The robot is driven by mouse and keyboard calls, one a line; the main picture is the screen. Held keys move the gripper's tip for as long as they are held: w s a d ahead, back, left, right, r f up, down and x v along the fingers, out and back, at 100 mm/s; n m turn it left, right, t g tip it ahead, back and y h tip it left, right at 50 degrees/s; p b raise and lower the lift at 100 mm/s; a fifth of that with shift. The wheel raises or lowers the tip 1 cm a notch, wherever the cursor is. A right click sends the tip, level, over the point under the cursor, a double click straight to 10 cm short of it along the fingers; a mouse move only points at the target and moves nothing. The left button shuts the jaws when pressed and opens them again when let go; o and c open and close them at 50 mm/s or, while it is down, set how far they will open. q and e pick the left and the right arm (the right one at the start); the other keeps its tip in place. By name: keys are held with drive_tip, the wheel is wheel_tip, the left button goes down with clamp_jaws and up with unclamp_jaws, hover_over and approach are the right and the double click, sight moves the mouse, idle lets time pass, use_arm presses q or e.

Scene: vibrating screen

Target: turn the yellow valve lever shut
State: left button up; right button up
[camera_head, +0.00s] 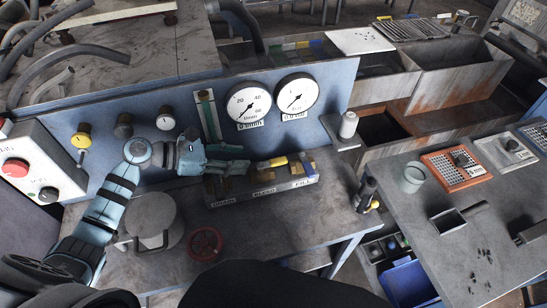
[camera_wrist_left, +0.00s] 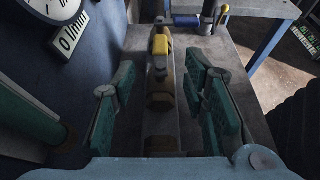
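The yellow valve lever (camera_head: 271,162) sits on a manifold bar (camera_head: 267,190) below the two gauges, above the middle label "BLEED". In the left wrist view the yellow lever (camera_wrist_left: 162,45) is ahead, centred between my finger pads and beyond their tips. My left gripper (camera_head: 245,165) is open, left of the lever. Its two green-padded fingers (camera_wrist_left: 160,85) stand apart on either side of the bar and hold nothing. A blue lever (camera_head: 307,163) is at the bar's right end. The left part of the bar is partly hidden by my gripper. My right gripper is not in view.
Two round gauges (camera_head: 297,95) and a blue panel (camera_head: 345,82) stand close behind the bar. A grey lidded pot (camera_head: 150,218) and a red handwheel (camera_head: 205,243) are in front on the left. A dark upright cylinder (camera_head: 366,193) stands to the right.

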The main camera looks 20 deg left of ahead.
sight(280, 159)
use_arm(q)
drive_tip(key=x, duration=1.1)
clamp_jaws()
